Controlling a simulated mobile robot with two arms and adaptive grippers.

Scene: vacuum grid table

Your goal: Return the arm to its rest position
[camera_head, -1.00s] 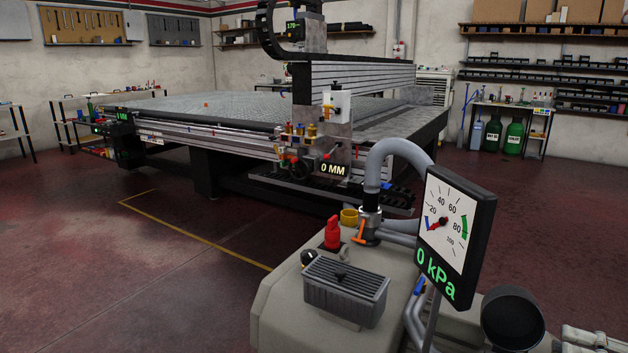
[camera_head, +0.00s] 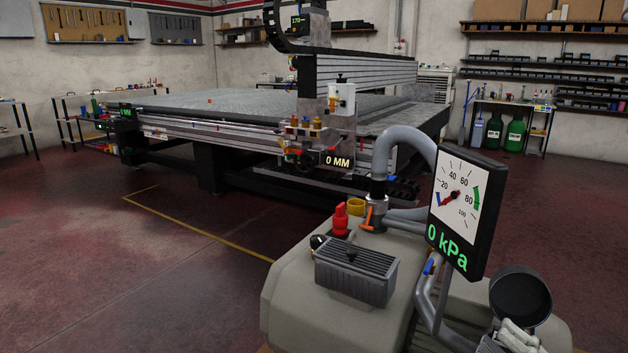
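My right gripper (camera_head: 508,338) shows only in part at the bottom right edge of the head view, as pale grey pieces just below a black round cup-shaped part. Its fingertips are not clear, so I cannot tell whether it is open or shut, and I see nothing held in it. It is close to the beige pump unit (camera_head: 290,305); I cannot tell whether they touch. My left gripper is out of view.
The pump carries a gauge (camera_head: 462,208) reading 0 kPa, a red knob (camera_head: 340,220), an orange-handled valve (camera_head: 371,216) and a grey hose (camera_head: 395,140). The grid table (camera_head: 270,100) with its gantry stands behind. The floor at left is clear.

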